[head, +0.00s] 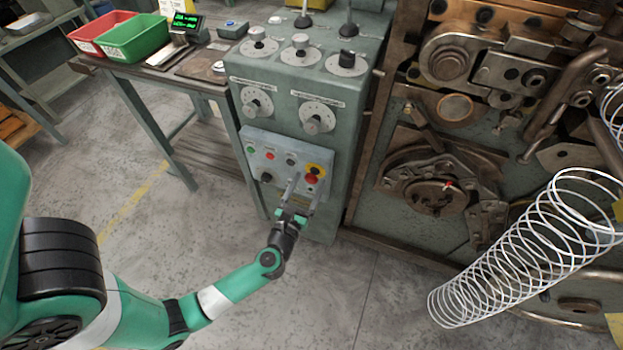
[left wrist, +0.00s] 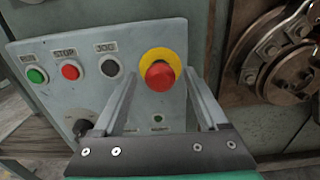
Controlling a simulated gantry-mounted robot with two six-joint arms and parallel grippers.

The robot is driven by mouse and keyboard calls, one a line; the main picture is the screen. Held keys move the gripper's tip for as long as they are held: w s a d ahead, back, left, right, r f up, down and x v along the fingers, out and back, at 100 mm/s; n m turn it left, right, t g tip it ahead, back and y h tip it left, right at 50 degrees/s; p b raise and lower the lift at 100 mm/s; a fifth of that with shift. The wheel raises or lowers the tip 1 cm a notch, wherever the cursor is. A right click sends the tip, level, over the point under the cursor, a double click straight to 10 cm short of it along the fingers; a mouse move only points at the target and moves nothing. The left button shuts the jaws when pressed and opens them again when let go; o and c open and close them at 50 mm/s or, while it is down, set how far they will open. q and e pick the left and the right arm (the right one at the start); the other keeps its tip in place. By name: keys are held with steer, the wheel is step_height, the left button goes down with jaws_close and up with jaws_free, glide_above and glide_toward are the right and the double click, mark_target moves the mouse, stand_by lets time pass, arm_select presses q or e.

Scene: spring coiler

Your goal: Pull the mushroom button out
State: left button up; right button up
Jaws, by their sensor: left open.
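The red mushroom button (head: 311,178) with its yellow backing plate sits at the right of the control panel (head: 262,148) on the grey-green cabinet. In the left wrist view the mushroom button (left wrist: 160,76) lies ahead of my left gripper (left wrist: 162,80), between the lines of its two fingers. My left gripper (head: 300,184) is open and empty, with its fingers pointing at the panel just below and around the button. I cannot tell whether the fingertips reach past the button head. My right gripper is not in view.
A green button (left wrist: 37,75), a red stop button (left wrist: 70,70), a black jog button (left wrist: 111,67) and a black selector knob (left wrist: 82,127) share the panel. The rusty coiler (head: 435,185) stands to the right, with a large wire spring (head: 520,250) in front. Floor at left is clear.

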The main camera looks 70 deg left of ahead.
arm_select(q)
steer(key=shift+x, duration=1.25)
jaws_close()
stand_by(0.4)
